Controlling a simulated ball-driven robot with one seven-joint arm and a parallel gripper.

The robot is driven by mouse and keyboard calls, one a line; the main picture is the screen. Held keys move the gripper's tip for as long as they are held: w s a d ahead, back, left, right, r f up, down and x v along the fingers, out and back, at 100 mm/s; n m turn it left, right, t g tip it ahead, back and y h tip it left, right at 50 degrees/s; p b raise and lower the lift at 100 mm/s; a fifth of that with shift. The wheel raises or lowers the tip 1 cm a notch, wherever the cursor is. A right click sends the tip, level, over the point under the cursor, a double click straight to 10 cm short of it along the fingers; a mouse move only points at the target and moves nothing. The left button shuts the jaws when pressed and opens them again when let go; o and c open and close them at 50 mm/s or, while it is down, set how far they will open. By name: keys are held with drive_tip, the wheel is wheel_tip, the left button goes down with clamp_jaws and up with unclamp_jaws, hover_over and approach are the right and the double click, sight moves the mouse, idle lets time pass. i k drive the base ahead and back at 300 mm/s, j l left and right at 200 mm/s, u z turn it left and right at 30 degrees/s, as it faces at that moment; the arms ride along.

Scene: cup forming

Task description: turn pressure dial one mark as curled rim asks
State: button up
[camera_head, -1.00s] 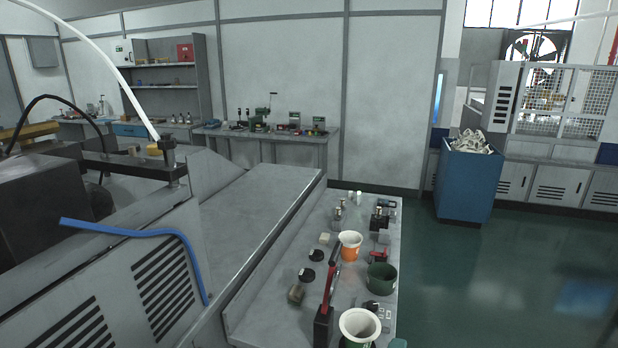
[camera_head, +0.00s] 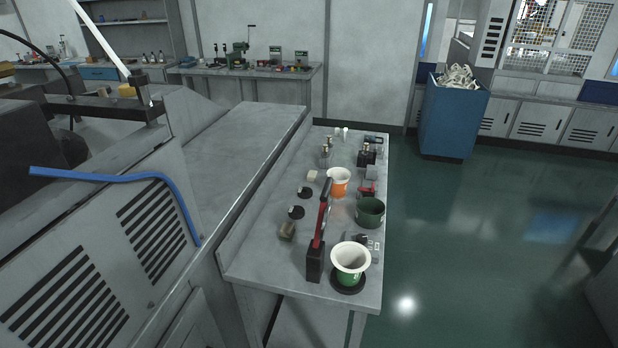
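A green cup with a wide, flared cream rim (camera_head: 350,257) stands on a black round base at the near end of the narrow grey bench. An orange cup with a similar flared pale rim (camera_head: 340,181) stands farther back. Two black discs (camera_head: 304,193) (camera_head: 296,212), like dials or bases, lie on the left of the bench; I cannot make out any marks. I cannot tell which thing is the pressure dial. My gripper is not in view.
A tall red-handled tool on a black block (camera_head: 316,262) stands left of the near cup. Small metal parts (camera_head: 366,153) crowd the bench's far end. A grey machine with a blue hose (camera_head: 120,173) fills the left. A blue bin (camera_head: 452,118) stands behind; green floor (camera_head: 480,250) is open at right.

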sight(361, 238)
drive_tip(key=i+j, duration=0.35)
drive_tip(key=i+j+z, duration=0.1)
drive_tip(key=i+j, duration=0.2)
drive_tip(key=j, duration=0.2)
